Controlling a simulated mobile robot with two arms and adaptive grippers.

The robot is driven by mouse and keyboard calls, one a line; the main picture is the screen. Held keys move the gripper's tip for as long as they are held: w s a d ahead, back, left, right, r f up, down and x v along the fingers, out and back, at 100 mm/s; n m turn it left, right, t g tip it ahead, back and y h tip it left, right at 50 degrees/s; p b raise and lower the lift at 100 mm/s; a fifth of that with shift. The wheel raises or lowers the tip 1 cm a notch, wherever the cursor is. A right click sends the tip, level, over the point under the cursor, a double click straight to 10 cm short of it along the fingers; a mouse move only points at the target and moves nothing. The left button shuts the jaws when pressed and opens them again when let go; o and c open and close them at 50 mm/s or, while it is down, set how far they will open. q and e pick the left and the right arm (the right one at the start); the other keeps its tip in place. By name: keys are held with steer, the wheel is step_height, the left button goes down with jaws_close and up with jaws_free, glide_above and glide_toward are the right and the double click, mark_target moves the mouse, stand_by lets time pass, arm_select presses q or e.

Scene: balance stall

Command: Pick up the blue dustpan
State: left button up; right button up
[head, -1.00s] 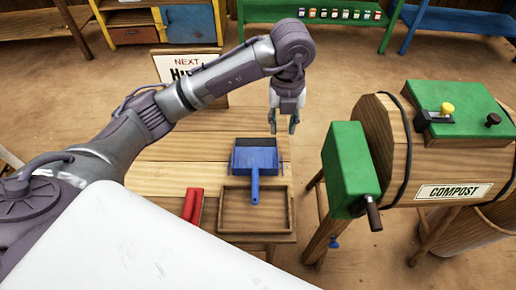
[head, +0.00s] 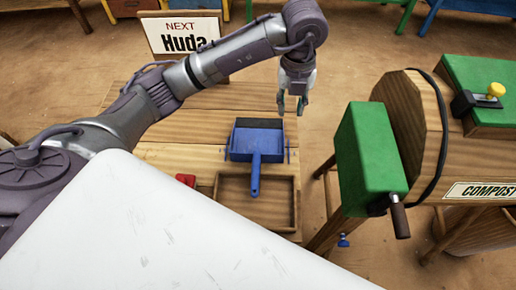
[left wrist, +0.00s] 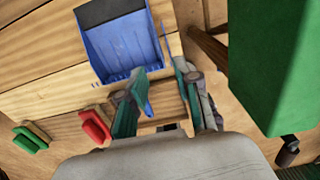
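The blue dustpan (head: 257,145) lies on the wooden table, its handle pointing toward me over a shallow wooden tray (head: 295,208). It also shows in the left wrist view (left wrist: 122,48), where a gripper finger hides part of its handle. My left gripper (head: 291,104) hangs above the table's far right part, beyond the dustpan and apart from it. Its fingers are spread with nothing between them; they also show in the left wrist view (left wrist: 165,103). My right gripper is in neither view.
A wooden compost drum (head: 410,110) with a green box (head: 366,155) and crank stands right of the table. A red object (head: 186,180) lies left of the tray, and a green one (left wrist: 30,140) shows in the wrist view.

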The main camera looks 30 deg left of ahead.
arm_select(q)
step_height(320, 180, down, 9)
steer(key=shift+r, duration=0.15)
steer(key=shift+s+a+f+p, duration=0.15)
steer(key=shift+f+p, duration=0.15)
steer(key=shift+f, duration=1.05)
steer(key=shift+s+f+p, duration=0.1)
steer(key=shift+f+p, duration=0.15)
steer(key=shift+f, duration=1.1)
jaws_close()
